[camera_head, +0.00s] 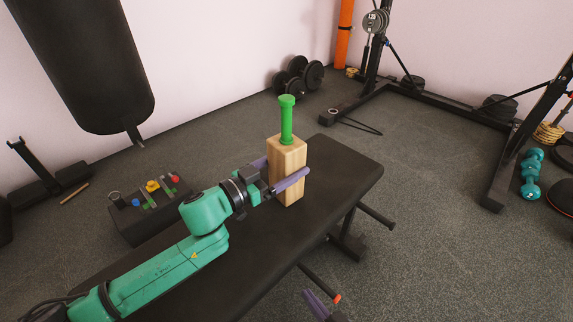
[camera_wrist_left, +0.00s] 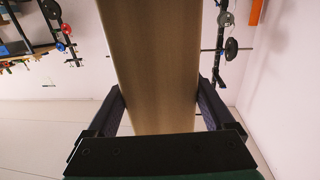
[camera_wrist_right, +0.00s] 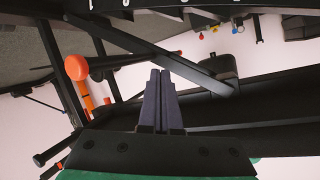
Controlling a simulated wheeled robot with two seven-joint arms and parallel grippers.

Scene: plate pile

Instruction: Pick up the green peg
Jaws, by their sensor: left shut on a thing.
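The green peg (camera_head: 286,122) stands upright on top of a tall pale wooden block (camera_head: 287,150). The block is on the black bench (camera_head: 345,170); I cannot tell whether its base touches the pad. My left gripper (camera_head: 281,173) is shut on the wooden block, with one purple finger on each side, below the peg. In the left wrist view the block (camera_wrist_left: 158,60) fills the space between the fingers. My right gripper (camera_head: 319,305) is low beside the bench, at the bottom edge. In the right wrist view its fingers (camera_wrist_right: 161,100) are together and empty.
A dark box with several small coloured items (camera_head: 150,205) stands on the floor left of the bench. A black punching bag (camera_head: 85,60) hangs at upper left. Bench legs and bars are close to my right gripper. Dumbbells (camera_head: 298,75) and a rack stand behind.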

